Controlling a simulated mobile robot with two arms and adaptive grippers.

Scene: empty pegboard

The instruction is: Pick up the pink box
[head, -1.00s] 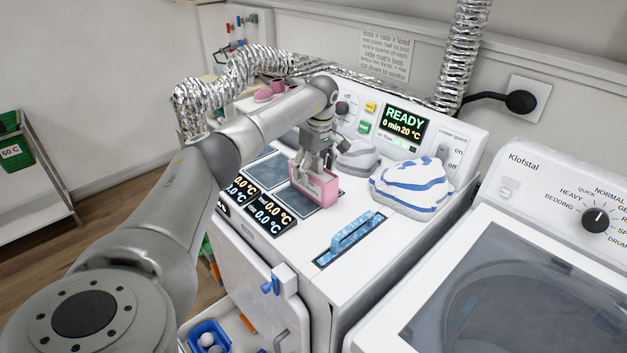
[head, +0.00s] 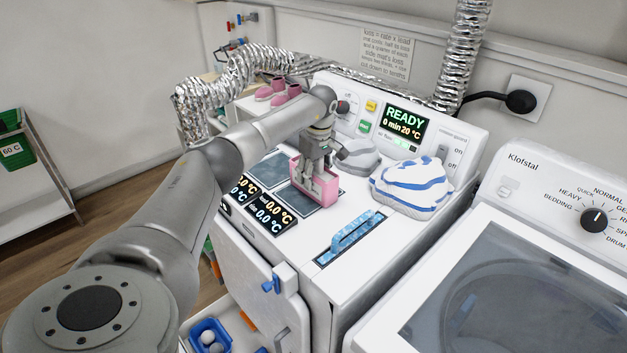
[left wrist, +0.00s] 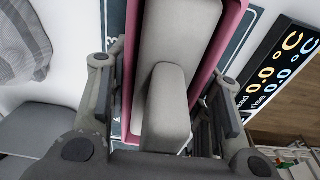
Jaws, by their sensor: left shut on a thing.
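The pink box (head: 326,190) stands on the dark square pads on top of the white machine. It is open at the top. My left gripper (head: 314,168) reaches down onto it from above and is shut on it. In the left wrist view the pink box's wall (left wrist: 213,62) shows between the gripper's dark fingers (left wrist: 165,100). Grey block-like shapes fill the space between the pink walls there, and the box's inside and underside are hidden. I cannot tell whether the box touches the pad. My right gripper is not in view.
A blue handle (head: 352,232) stands in front. Pink shoes (head: 278,94) and a silver hose (head: 240,70) are behind.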

